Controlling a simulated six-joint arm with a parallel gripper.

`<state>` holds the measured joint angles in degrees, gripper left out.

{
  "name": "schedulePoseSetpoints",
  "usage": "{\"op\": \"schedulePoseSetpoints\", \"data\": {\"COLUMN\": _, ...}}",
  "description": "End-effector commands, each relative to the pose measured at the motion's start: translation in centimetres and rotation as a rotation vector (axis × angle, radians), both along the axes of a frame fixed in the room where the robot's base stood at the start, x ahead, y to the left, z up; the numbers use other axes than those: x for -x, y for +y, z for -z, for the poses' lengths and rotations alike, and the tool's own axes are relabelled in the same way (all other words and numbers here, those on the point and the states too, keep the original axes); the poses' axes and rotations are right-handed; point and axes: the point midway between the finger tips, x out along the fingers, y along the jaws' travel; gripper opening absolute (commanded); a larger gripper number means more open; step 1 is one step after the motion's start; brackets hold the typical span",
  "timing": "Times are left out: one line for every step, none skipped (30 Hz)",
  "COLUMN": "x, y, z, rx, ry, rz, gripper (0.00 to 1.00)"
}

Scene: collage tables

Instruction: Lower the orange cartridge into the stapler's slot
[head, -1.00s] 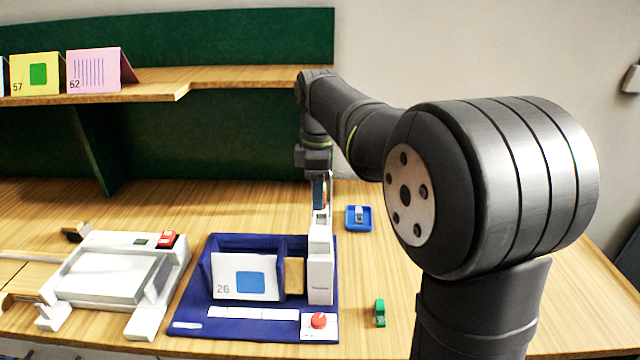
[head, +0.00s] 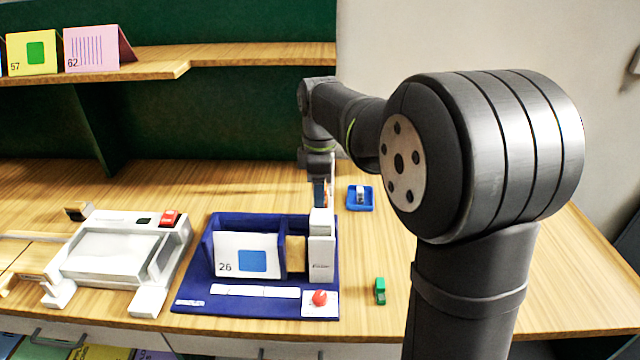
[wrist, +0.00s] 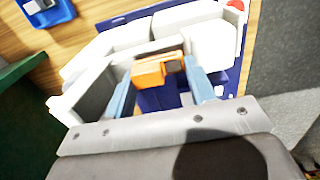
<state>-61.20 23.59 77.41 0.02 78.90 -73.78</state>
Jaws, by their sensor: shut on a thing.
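The orange cartridge (wrist: 158,72) shows in the wrist view between the two pale blue-grey fingers of my gripper (wrist: 160,84), which is shut on it. In the head view a sliver of orange (head: 326,192) shows at my gripper (head: 321,192), just above the white stapler (head: 320,258). The stapler's white body (wrist: 190,35) lies beyond the cartridge in the wrist view. The slot is hidden by the cartridge and fingers, so I cannot tell whether the cartridge is inside it or only above it.
The stapler stands at the right of a dark blue organizer (head: 262,222) holding a card marked 26 (head: 245,258). A red knob (head: 319,297) is in front. A small blue tray (head: 360,198) and green object (head: 380,291) lie right. A white machine (head: 115,255) stands left.

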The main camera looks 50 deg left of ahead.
Motion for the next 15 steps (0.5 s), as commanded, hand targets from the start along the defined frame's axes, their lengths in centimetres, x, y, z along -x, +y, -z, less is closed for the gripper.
{"op": "schedulePoseSetpoints", "data": {"x": 0.04, "y": -0.06, "z": 0.20, "rx": 0.003, "ry": 0.001, "rz": 0.000, "gripper": 0.38}}
{"op": "schedulePoseSetpoints", "data": {"x": 0.05, "y": -0.06, "z": 0.25, "rx": 0.004, "ry": 0.002, "rz": 0.000, "gripper": 0.38}}
{"op": "schedulePoseSetpoints", "data": {"x": 0.06, "y": -0.07, "z": 0.31, "rx": 0.004, "ry": 0.002, "rz": 0.000, "gripper": 0.37}}
{"op": "schedulePoseSetpoints", "data": {"x": 0.06, "y": -0.08, "z": 0.34, "rx": 0.004, "ry": 0.002, "rz": 0.000, "gripper": 0.37}}
{"op": "schedulePoseSetpoints", "data": {"x": 0.07, "y": -0.08, "z": 0.36, "rx": 0.004, "ry": 0.003, "rz": 0.000, "gripper": 0.37}}
{"op": "schedulePoseSetpoints", "data": {"x": 0.08, "y": -0.09, "z": 0.38, "rx": 0.004, "ry": 0.003, "rz": 0.000, "gripper": 0.37}}
{"op": "schedulePoseSetpoints", "data": {"x": 0.08, "y": -0.10, "z": 0.39, "rx": 0.004, "ry": 0.003, "rz": 0.000, "gripper": 0.37}}
{"op": "schedulePoseSetpoints", "data": {"x": 0.08, "y": -0.10, "z": 0.40, "rx": 0.004, "ry": 0.003, "rz": 0.000, "gripper": 0.37}}
{"op": "schedulePoseSetpoints", "data": {"x": 0.09, "y": -0.11, "z": 0.40, "rx": 0.004, "ry": 0.003, "rz": 0.000, "gripper": 0.37}}
{"op": "schedulePoseSetpoints", "data": {"x": 0.09, "y": -0.11, "z": 0.40, "rx": 0.005, "ry": 0.004, "rz": 0.000, "gripper": 0.37}}
{"op": "schedulePoseSetpoints", "data": {"x": 0.10, "y": -0.11, "z": 0.40, "rx": 0.005, "ry": 0.004, "rz": 0.000, "gripper": 0.37}}
{"op": "schedulePoseSetpoints", "data": {"x": 0.11, "y": -0.12, "z": 0.40, "rx": 0.005, "ry": 0.004, "rz": 0.000, "gripper": 0.37}}
{"op": "schedulePoseSetpoints", "data": {"x": 0.11, "y": -0.12, "z": 0.41, "rx": 0.005, "ry": 0.004, "rz": 0.000, "gripper": 0.52}}
{"op": "schedulePoseSetpoints", "data": {"x": 0.11, "y": -0.13, "z": 0.40, "rx": 0.006, "ry": 0.003, "rz": 0.000, "gripper": 0.58}}
{"op": "schedulePoseSetpoints", "data": {"x": 0.12, "y": -0.13, "z": 0.41, "rx": 0.006, "ry": 0.004, "rz": 0.000, "gripper": 0.66}}
